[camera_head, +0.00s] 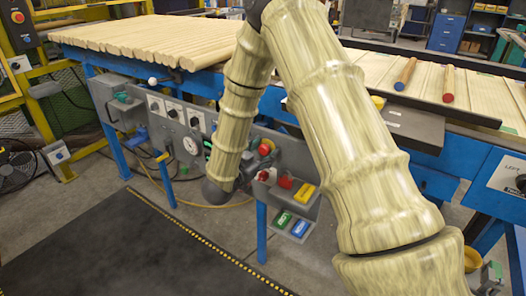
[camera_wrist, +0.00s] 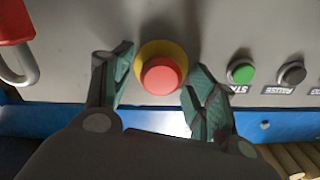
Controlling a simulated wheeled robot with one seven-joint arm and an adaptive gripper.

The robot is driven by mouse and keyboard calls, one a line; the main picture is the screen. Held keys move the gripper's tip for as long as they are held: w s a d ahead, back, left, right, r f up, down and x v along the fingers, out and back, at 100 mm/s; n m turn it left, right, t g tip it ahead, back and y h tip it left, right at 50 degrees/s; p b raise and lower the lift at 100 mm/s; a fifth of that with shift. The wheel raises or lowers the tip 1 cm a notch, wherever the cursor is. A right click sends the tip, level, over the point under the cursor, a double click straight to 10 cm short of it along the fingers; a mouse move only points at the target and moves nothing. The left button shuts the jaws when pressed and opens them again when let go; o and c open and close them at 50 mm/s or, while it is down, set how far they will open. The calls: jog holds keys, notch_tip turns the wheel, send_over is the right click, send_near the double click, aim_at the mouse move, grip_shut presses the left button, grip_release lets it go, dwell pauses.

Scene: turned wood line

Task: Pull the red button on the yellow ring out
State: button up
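The red button (camera_wrist: 161,75) is a round mushroom head on a yellow ring (camera_wrist: 150,50), fixed to a grey panel. In the wrist view it sits between the two green-padded fingers of my gripper (camera_wrist: 162,66). The fingers are apart, one on each side of the button. The right finger is very near its edge; I cannot tell whether it touches. A narrow gap shows on the left. In the head view a red knob (camera_head: 266,146) shows on the panel beside my wrist, and my fingers are hard to make out there.
In the wrist view a green button (camera_wrist: 241,72) and a dark button (camera_wrist: 292,74) with labels are to the right. A red padlock-like thing (camera_wrist: 15,22) with a metal shackle is at upper left. A blue beam (camera_wrist: 160,120) runs below the panel.

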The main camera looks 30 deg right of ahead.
grip_shut()
jog(key=shift+p+v, duration=0.4)
jog(key=shift+v, duration=0.4)
jog(key=shift+f, duration=0.15)
jog(key=shift+c, duration=1.1)
grip_release()
jog(key=shift+a, duration=0.1)
jog(key=o, duration=0.3)
jog(key=shift+a, duration=0.1)
jog(key=v, duration=1.2)
